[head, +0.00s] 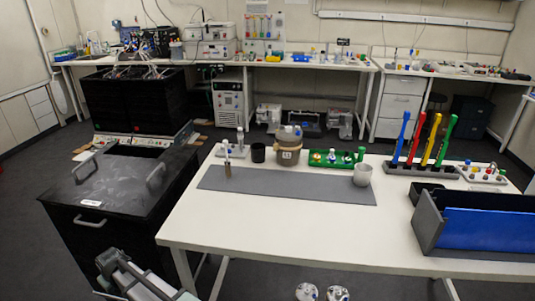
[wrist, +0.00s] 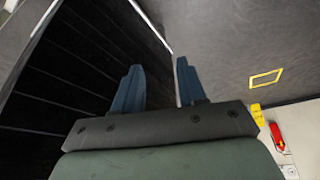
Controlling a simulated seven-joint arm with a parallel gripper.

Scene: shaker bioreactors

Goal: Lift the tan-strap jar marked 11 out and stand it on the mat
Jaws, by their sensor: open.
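A squat jar (head: 289,147) with a tan-brown band and a bluish top stands upright on the white table in the head view. It has a small white label, too small to read. Its base is at the back edge of the grey mat (head: 320,192), and I cannot tell whether it touches the mat. My gripper (wrist: 158,68) shows in the wrist view with its two blue fingers apart and nothing between them. It is away from the jar, which is not in the wrist view.
A slim bottle (head: 228,170) stands on the mat's left end and a pale cup (head: 362,175) at its right end. A dark cup (head: 258,153) and a green rack (head: 336,158) flank the jar. A blue-and-black bin (head: 480,230) is at right. The mat's middle is clear.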

